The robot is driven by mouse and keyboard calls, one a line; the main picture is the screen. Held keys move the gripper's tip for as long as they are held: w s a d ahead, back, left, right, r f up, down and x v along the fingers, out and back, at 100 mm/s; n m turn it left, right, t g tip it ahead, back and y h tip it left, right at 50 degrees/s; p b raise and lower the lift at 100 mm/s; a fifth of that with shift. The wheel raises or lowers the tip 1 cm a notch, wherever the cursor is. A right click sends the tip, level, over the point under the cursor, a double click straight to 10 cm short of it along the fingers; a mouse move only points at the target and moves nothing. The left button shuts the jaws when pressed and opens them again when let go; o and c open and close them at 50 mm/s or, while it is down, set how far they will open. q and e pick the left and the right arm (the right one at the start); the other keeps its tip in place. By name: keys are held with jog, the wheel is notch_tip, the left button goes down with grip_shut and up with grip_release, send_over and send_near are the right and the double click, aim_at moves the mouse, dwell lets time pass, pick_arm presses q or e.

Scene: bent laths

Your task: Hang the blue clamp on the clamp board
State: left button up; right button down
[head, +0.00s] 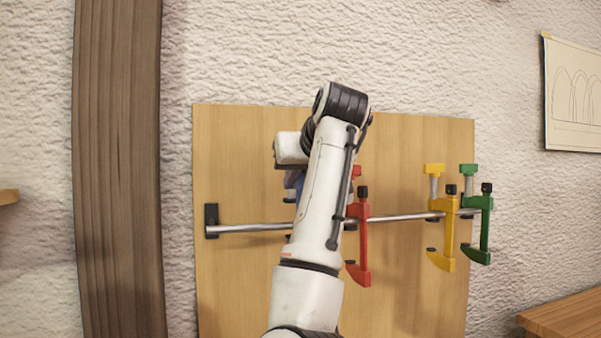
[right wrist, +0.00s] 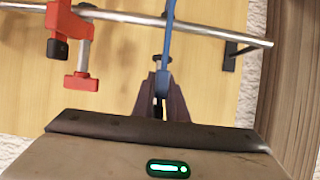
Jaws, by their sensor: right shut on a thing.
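The clamp board (head: 231,285) is a wooden panel on the wall with a metal rail (head: 258,227) across it. My right gripper (right wrist: 162,90) is shut on the blue clamp (right wrist: 171,40), close in front of the board. In the right wrist view the clamp's blue bar runs up from the fingers and crosses the rail (right wrist: 205,31); whether it rests on the rail I cannot tell. In the head view my right arm hides most of the clamp; a small blue patch (head: 292,180) shows beside it. My left gripper is out of view.
A red clamp (head: 362,235) hangs on the rail just right of my arm, also in the right wrist view (right wrist: 62,25). A yellow clamp (head: 444,225) and a green clamp (head: 484,225) hang farther right. The rail's left part, near its bracket (head: 211,220), is free.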

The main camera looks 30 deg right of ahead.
jog(key=shift+w+d+f+b, duration=0.1)
jog(key=shift+w+f+b, duration=0.1)
jog(key=shift+f+b, duration=0.85)
jog(key=shift+f, duration=0.15)
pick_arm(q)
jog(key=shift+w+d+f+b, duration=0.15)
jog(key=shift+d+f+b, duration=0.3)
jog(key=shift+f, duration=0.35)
pick_arm(e)
jog(key=shift+f, duration=0.7)
